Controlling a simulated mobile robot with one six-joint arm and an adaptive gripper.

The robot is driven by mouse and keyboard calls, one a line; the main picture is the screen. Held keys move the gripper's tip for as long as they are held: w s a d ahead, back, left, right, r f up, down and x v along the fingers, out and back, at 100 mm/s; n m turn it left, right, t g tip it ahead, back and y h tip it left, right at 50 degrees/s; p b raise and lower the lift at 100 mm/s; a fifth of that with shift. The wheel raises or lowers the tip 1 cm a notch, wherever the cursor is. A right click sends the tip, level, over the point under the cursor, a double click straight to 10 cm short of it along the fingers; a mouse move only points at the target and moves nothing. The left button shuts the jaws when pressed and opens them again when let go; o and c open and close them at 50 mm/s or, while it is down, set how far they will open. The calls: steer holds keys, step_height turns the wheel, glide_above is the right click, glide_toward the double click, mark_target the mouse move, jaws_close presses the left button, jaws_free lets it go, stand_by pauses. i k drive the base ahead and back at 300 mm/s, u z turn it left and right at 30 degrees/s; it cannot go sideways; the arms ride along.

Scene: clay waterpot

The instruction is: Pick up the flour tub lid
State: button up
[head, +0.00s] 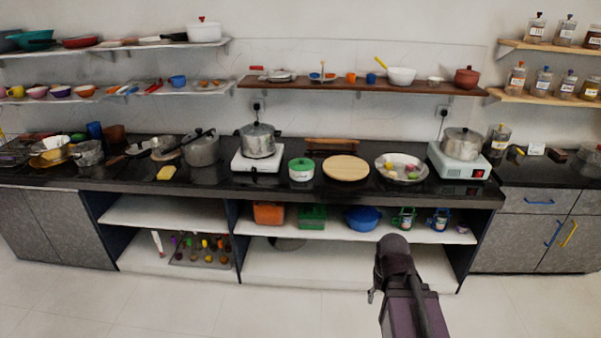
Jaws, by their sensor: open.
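A white tub (301,174) with a green lid (301,163) stands on the dark counter, between the left cooker and a round wooden board. The lid sits on top of the tub. Dark marking shows on the tub's front, too small to read. My arm rises from the bottom edge, right of centre. A small part of my gripper (372,288) shows beside the arm, low in front of the counter. It is open, well apart from the lid, and mostly hidden by the arm.
A steel pot on a white cooker (256,161) stands left of the tub. A round wooden board (346,168) lies to its right, with a steel bowl (402,169) beyond. A wooden stand (331,146) is behind. The floor in front is clear.

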mark_target(302, 164)
steer(key=k, duration=0.75)
steer(key=u, duration=0.3)
steer(key=i, duration=0.5)
steer(key=u, duration=0.6)
steer(key=i, duration=1.65)
steer(key=z, duration=0.6)
steer(key=i, duration=0.5)
steer(key=z, duration=0.3)
